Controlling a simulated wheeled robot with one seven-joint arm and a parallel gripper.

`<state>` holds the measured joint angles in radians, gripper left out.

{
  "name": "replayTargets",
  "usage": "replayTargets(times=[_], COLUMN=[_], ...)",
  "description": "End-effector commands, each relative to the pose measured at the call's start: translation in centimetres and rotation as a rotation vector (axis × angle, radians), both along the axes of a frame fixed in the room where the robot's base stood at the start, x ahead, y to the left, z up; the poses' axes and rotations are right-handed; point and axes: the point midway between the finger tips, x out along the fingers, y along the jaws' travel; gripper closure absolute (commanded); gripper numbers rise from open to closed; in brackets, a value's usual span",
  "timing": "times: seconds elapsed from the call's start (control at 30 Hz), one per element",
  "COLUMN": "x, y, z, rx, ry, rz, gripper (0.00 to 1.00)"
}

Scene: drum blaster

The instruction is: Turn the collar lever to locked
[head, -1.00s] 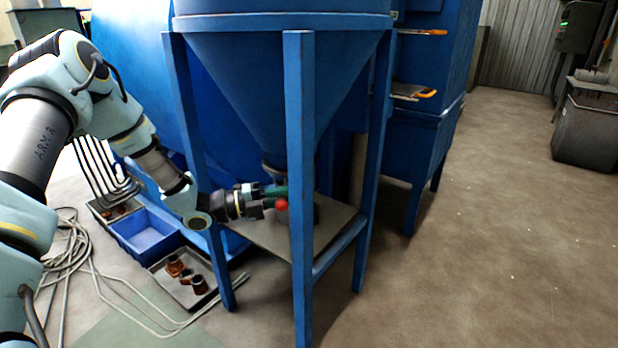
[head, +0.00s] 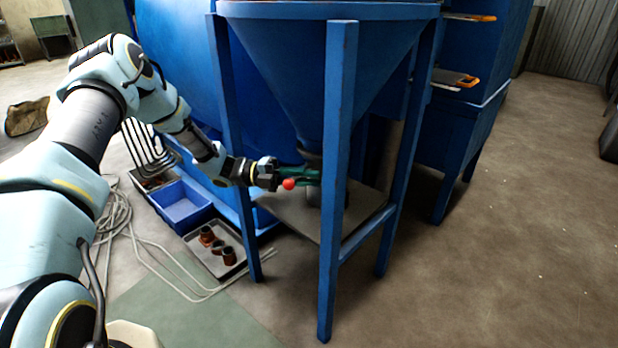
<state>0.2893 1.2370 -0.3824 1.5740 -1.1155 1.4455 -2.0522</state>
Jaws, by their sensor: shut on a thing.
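The collar lever shows as a red ball knob (head: 289,184) just below the blue hopper's cone outlet (head: 309,159), to the left of the front post. My gripper (head: 284,178) reaches in from the left between the stand's posts and is shut on the lever, close behind the knob. A dark green part (head: 306,177) runs from the jaws toward the outlet. The collar is small, dark and partly hidden by the front post and my gripper, so its locked mark cannot be read.
The blue front post (head: 337,200) stands just right of my gripper. A grey plate (head: 290,212) lies beneath. A blue bin (head: 180,204) and a tray (head: 202,258) with brown fittings are on the floor at left, near loose cables (head: 125,240). Open floor lies at right.

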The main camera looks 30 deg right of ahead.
Motion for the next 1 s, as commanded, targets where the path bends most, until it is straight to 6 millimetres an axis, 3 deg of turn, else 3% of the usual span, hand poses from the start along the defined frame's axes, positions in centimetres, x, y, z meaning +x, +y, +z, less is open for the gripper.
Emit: replayTargets(times=[0.1, 0.13, 0.37, 0.7, 0.93, 0.97, 1.0], x=[0.0, 0.0, 0.0, 0.0, 0.0, 0.0, 0.0], y=[0.0, 0.0, 0.0, 0.0, 0.0, 0.0, 0.0], z=[-0.1, -0.1, 0.0, 0.6, 4.7, 5.4, 6.2], rx=[0.001, 0.001, 0.000, -0.001, -0.004, -0.005, -0.006], ry=[-0.001, -0.001, 0.000, -0.001, -0.001, -0.001, 0.001], rz=[0.001, 0.002, 0.001, 0.001, 0.001, 0.001, 0.000], gripper=[1.00, 0.79, 0.54, 0.53, 0.53, 0.44, 0.44])
